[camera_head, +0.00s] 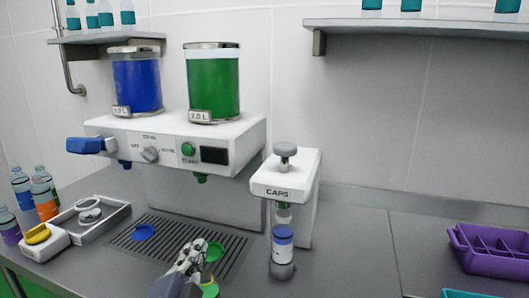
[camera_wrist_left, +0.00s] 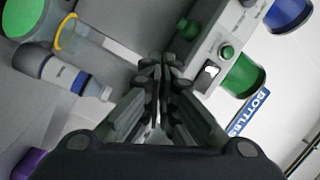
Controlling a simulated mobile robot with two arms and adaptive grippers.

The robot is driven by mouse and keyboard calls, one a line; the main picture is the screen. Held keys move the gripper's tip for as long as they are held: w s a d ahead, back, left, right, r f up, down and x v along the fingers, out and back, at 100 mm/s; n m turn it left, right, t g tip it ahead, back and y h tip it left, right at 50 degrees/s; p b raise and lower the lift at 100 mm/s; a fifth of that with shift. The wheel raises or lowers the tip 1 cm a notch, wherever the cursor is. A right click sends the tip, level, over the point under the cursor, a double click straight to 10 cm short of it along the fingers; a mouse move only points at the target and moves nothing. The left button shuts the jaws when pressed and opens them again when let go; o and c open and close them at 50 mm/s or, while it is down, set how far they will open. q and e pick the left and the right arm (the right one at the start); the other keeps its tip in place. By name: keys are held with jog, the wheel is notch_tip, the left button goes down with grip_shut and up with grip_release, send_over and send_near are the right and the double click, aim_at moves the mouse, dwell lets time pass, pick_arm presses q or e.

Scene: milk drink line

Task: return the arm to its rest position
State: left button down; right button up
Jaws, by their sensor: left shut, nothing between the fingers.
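My left gripper (camera_head: 197,246) is in front of the drip grate (camera_head: 153,238) in the head view. Its fingers are shut and empty, and they also show in the wrist view (camera_wrist_left: 158,72). A green disc (camera_head: 214,251) lies on the grate right beside the fingers, and a blue disc (camera_head: 144,232) lies to the left. A green object (camera_head: 209,289) is partly hidden by the gripper. My right gripper is not in view.
The dispenser (camera_head: 220,137) with blue and green tanks stands behind the grate. A bottle (camera_head: 282,247) stands upright under the CAPS machine (camera_head: 288,184), right of my gripper. A grey tray (camera_head: 118,213) and several bottles are left; a purple crate (camera_head: 490,262) is right.

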pick_arm(q)
jog(key=s+a+f+n+g+y, duration=0.1)
jog(key=s+a+f+n+g, duration=0.15)
jog(key=f, duration=0.35)
jog(key=s+a+f+n+g, duration=0.1)
jog(key=s+f+n+g, duration=0.15)
jog(key=f, duration=0.45)
jog(key=s+a+f+n+g, duration=0.1)
jog(key=s+f+n+g, duration=0.3)
jog(key=s+f, duration=0.6)
jog(key=s+a+f+n+g, duration=0.15)
jog(key=s+f+g, duration=0.45)
jog(key=s, duration=0.7)
jog(key=s+f+g, duration=0.1)
jog(key=s+f, duration=0.1)
jog(key=f, duration=1.3)
jog(key=s+f, duration=0.2)
jog(key=f, duration=1.2)
jog(key=s+a+f+g, duration=0.1)
jog(key=s+a+f, duration=0.1)
jog(key=s+f, duration=1.2)
jog(key=shift+s+a+g, duration=0.3)
jog(key=shift+s, duration=0.45)
